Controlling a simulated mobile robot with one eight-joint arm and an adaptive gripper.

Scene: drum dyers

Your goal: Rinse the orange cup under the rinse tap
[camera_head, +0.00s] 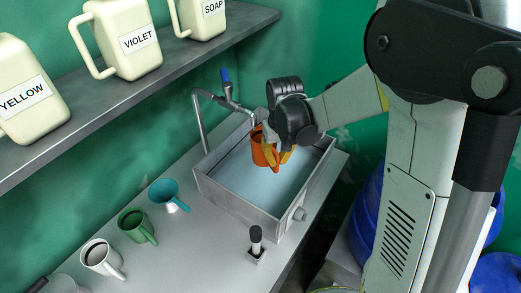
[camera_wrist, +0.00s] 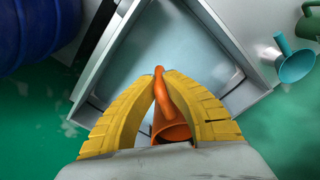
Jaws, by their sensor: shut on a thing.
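The orange cup (camera_head: 262,148) hangs in the air over the metal sink basin (camera_head: 232,203), just below the end of the rinse tap (camera_head: 228,101) in the head view. My gripper (camera_head: 281,158) is shut on the cup's handle with its yellow fingers. In the wrist view my gripper (camera_wrist: 160,85) pinches the handle of the orange cup (camera_wrist: 172,128), and part of the cup is hidden behind the wrist. The basin holds a pale blue surface that looks like water. I cannot tell whether water runs from the tap.
A blue funnel (camera_head: 167,194), a green cup (camera_head: 135,225) and a white cup (camera_head: 102,256) stand on the counter left of the basin. A shelf (camera_head: 130,90) with labelled jugs (camera_head: 125,40) runs above. A small black-handled item (camera_head: 256,243) stands before the basin. Blue drums (camera_head: 368,215) stand at right.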

